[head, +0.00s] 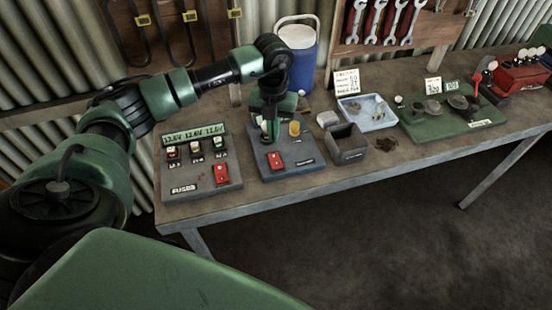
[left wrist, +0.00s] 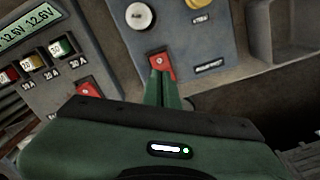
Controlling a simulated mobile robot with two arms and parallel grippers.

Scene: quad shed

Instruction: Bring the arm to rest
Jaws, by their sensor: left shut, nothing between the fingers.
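My left arm comes in from the left and reaches over the workbench (head: 390,158). My left gripper (head: 268,136) points down over the blue-grey panel (head: 297,167), behind its red switch in the head view. Its green fingers are shut together and empty. In the left wrist view the left gripper (left wrist: 161,76) has its fingertips over the lower part of the red switch (left wrist: 158,62). I cannot tell whether they touch it. The red switch also shows in the head view (head: 276,160). My right gripper is not in view.
A grey panel (head: 203,188) with a 12.6V display and its own red switch stands left. A dark open box (head: 347,145), a pale tray (head: 366,119) and a green board (head: 440,125) stand right. A blue cooler (head: 297,62) is behind. Dark floor lies in front.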

